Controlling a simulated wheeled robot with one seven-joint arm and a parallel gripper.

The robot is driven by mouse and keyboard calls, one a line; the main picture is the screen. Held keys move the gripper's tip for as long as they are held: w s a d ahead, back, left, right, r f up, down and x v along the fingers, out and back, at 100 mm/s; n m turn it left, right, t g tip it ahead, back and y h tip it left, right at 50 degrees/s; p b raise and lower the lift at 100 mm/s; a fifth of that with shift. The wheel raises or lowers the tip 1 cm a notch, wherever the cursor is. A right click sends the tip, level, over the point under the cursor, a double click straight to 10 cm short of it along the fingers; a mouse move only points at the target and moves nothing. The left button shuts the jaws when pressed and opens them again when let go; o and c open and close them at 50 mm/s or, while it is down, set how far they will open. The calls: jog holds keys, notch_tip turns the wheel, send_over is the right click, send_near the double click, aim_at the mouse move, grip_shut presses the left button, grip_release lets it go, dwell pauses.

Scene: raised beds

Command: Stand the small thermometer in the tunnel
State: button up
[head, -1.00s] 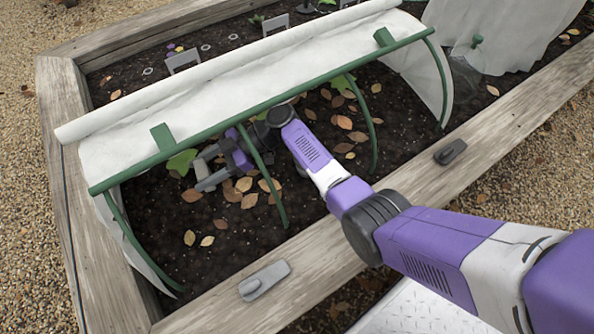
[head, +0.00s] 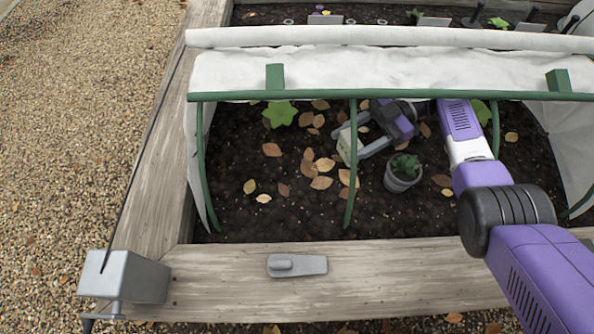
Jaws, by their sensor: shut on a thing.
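The tunnel (head: 330,70) is a white fleece cover on green hoops, its near side rolled up and open over dark soil. My gripper (head: 352,142) is inside it, low over the soil, behind the middle green hoop (head: 351,185). Its grey fingers point left and are shut on a small pale thing, which I take to be the small thermometer (head: 344,150). The hoop and fingers partly hide it, so I cannot tell whether it touches the soil or stands upright.
A small grey pot with a plant (head: 402,176) stands just right of my gripper. Brown leaves (head: 321,183) and a green leafy plant (head: 280,113) lie around. The wooden bed edge (head: 390,275) carries a grey latch (head: 297,265). A grey box (head: 125,276) sits at the corner.

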jog(key=s+a+p, duration=0.2)
jog(key=a, duration=0.3)
jog(key=s+a+p, duration=0.2)
jog(key=a, duration=0.3)
jog(key=s+a+p, duration=0.2)
jog(key=a, duration=0.3)
jog(key=shift+a+r, duration=0.1)
jog(key=shift+a, duration=0.3)
jog(key=shift+a+f+b, duration=0.2)
jog(key=shift+f+b, duration=0.65)
jog(key=shift+f, duration=1)
jog(key=shift+f, duration=0.15)
jog(key=o, duration=1.4)
jog(key=shift+r, duration=0.25)
jog(key=p+v, duration=0.1)
jog(key=v, duration=1.1)
jog(key=shift+f, duration=0.15)
